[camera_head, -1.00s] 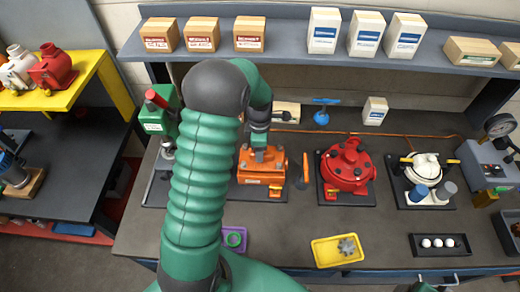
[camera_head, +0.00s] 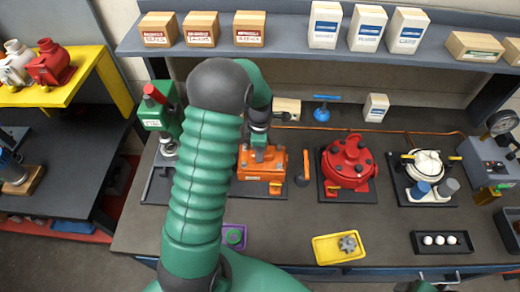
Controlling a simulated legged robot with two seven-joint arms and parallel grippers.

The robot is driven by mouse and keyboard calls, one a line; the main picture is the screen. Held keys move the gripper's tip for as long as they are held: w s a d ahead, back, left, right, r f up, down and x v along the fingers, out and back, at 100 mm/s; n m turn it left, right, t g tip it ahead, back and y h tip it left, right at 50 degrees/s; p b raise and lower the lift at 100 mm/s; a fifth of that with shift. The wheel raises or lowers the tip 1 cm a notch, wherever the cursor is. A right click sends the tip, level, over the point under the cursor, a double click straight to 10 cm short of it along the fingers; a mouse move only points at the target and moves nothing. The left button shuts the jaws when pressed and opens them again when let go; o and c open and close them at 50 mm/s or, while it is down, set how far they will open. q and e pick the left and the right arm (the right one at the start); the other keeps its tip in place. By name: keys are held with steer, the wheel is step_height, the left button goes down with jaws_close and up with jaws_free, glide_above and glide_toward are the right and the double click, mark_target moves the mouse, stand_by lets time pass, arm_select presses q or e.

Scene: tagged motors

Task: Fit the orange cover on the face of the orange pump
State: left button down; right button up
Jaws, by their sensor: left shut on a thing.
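The orange pump (camera_head: 272,172) stands on a dark base plate on the grey bench, just left of the middle. My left gripper (camera_head: 259,153) points down over the pump's upper part. It is shut on an orange piece at the pump's face, which looks like the orange cover. Cover and pump share a colour, so I cannot tell whether the cover is seated or just above. A dark part at the bottom edge seems to be my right gripper (camera_head: 438,280), mostly cut off by the frame.
An orange-handled tool (camera_head: 304,164) lies close right of the pump. Beyond it are a red pump (camera_head: 347,162) and a white pump (camera_head: 428,165). A yellow tray (camera_head: 322,250), a purple tray (camera_head: 242,229) and a black tray (camera_head: 420,251) lie in front. The shelf (camera_head: 280,52) carries boxes.

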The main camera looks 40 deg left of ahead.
arm_select(q)
steer(key=shift+f, duration=0.25)
steer(key=c, duration=1.2)
jaws_free()
steer(key=shift+o, duration=1.3)
steer(key=shift+s, duration=0.1)
step_height(320, 180, up, 6)
steer(key=p, duration=0.5)
